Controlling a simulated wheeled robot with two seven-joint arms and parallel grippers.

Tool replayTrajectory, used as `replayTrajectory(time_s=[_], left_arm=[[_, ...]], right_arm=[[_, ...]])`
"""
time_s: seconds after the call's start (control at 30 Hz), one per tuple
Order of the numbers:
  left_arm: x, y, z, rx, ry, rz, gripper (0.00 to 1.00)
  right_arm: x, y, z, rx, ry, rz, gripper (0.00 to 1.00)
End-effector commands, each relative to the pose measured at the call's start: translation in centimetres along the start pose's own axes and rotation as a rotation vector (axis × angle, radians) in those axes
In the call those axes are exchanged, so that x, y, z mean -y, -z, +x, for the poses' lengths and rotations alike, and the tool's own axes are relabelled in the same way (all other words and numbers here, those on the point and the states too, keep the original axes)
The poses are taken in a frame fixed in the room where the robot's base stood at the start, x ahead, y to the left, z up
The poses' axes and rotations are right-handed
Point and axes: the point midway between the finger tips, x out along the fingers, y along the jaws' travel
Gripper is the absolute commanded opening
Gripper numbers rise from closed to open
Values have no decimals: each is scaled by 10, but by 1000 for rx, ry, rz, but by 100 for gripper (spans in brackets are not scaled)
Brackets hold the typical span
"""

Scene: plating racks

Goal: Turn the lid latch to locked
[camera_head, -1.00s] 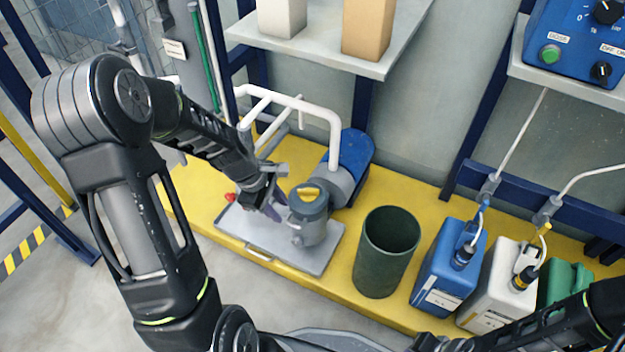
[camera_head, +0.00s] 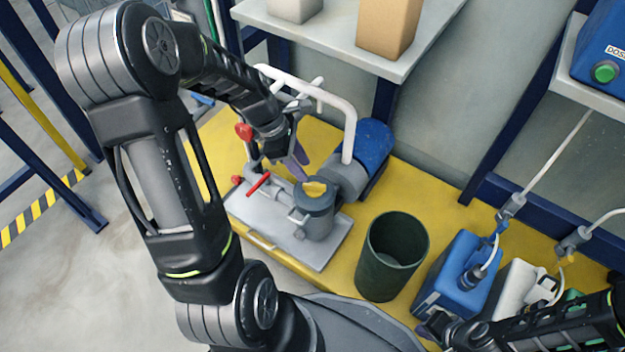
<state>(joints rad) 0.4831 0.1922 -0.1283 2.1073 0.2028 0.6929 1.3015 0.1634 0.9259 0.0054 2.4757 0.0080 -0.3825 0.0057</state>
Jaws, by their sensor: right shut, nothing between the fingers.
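A grey cylindrical housing (camera_head: 317,222) stands on a light grey plate (camera_head: 325,255) on the yellow bench. Its lid carries a yellow latch (camera_head: 315,189), whose exact angle is too small to read. My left gripper (camera_head: 299,164) is just behind and left of the lid, with its purple-grey fingers pointing down and apart from the latch. The gap between these fingers is unclear. My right gripper (camera_head: 428,328) is at the lower right near the bench's front edge, shut and empty, far from the housing.
A red-handled valve (camera_head: 258,184) and a red knob (camera_head: 243,131) stand left of the housing. A blue motor (camera_head: 372,150) and white pipe (camera_head: 345,115) are behind it. A dark green bin (camera_head: 392,262) and a blue canister (camera_head: 458,275) stand to the right.

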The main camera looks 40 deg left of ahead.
Motion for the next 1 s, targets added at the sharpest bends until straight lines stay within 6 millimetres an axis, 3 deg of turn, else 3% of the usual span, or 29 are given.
replayTrajectory(time_s=[0.43,0.83,1.0], left_arm=[[1,1,66,0,2,0,33],[0,0,72,0,1,0,32],[0,0,71,0,1,0,18]], right_arm=[[-10,3,35,-16,0,2,0],[-11,4,36,-20,0,2,0],[-11,4,36,-19,0,2,0]])
